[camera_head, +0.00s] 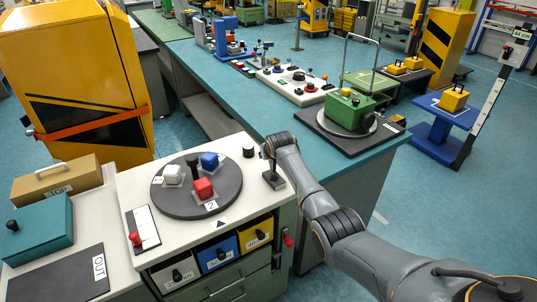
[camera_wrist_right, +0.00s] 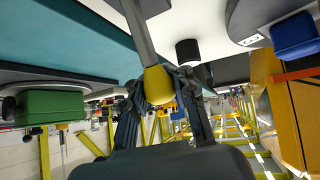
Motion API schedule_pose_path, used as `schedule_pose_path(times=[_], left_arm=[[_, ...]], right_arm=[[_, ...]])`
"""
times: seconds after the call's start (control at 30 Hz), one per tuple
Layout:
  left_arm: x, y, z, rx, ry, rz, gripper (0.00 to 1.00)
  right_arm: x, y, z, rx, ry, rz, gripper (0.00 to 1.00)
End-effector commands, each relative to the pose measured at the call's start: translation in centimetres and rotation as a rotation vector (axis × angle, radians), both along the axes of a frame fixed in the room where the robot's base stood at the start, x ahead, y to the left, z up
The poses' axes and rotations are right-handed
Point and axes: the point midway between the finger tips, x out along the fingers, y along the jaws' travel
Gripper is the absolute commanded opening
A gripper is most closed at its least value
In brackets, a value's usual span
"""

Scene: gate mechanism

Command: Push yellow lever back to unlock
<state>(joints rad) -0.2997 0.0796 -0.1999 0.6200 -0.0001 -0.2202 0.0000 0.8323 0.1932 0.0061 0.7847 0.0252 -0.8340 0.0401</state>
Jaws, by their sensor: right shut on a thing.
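The yellow lever's ball knob (camera_wrist_right: 157,86) shows in the right wrist view, on the end of a grey rod (camera_wrist_right: 138,32). My right gripper (camera_wrist_right: 162,92) is shut on this knob, with one finger on each side of it. In the head view, my right gripper (camera_head: 270,149) is at the right edge of the white console, above the lever's dark base (camera_head: 273,180). There the yellow knob is hidden by the gripper, and only a thin part of the rod shows. My left gripper is not in view.
The white console (camera_head: 238,226) carries a dark turntable (camera_head: 222,199) with white, red and blue blocks, and a black knob (camera_head: 248,151) close to the gripper. A red-handled slider (camera_head: 135,239) is at its left. The teal bench (camera_head: 345,160) lies behind my right arm.

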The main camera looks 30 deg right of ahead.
Motion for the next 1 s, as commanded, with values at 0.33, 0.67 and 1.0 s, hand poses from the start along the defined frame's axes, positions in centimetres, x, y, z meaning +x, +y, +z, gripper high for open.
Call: schedule_pose_path(times=[0.33,0.67,1.0], left_arm=[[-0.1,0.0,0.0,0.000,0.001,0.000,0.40],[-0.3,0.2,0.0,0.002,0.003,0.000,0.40],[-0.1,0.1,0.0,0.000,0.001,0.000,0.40]], right_arm=[[0.2,0.2,0.4,0.002,-0.007,0.002,0.52],[-0.1,0.2,0.5,0.001,-0.005,0.001,0.52],[-2.6,0.8,3.1,-0.001,-0.008,0.003,0.52]])
